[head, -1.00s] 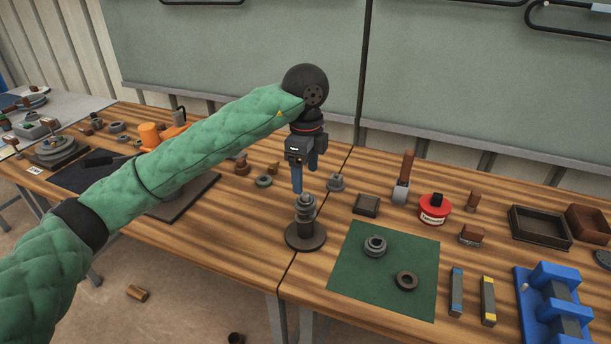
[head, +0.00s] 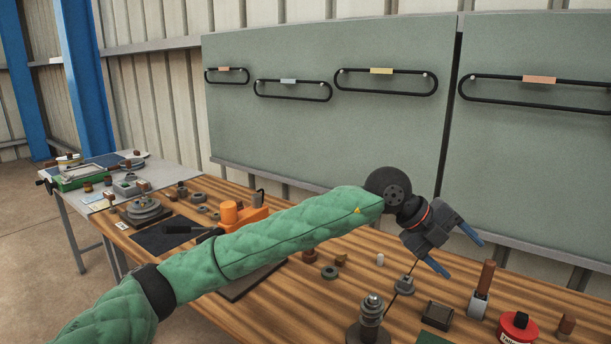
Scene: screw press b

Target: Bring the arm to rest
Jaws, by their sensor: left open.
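My left gripper (head: 459,257), at the end of the green padded arm, is open and empty. Its two blue fingers point down and to the right, above the back part of the wooden bench (head: 285,332). Below it and to the left stands a dark post (head: 370,318) on a round base, with grey rings stacked on it. The gripper is apart from the post and from everything on the bench. My right gripper does not show.
Near the gripper stand a small grey ring piece (head: 404,284), a wooden-handled tool (head: 483,290), a dark tray (head: 437,314) and a red tin (head: 517,328). Behind is a grey-green board (head: 330,130) with hanging black belts. The orange press (head: 237,215) is partly behind my arm.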

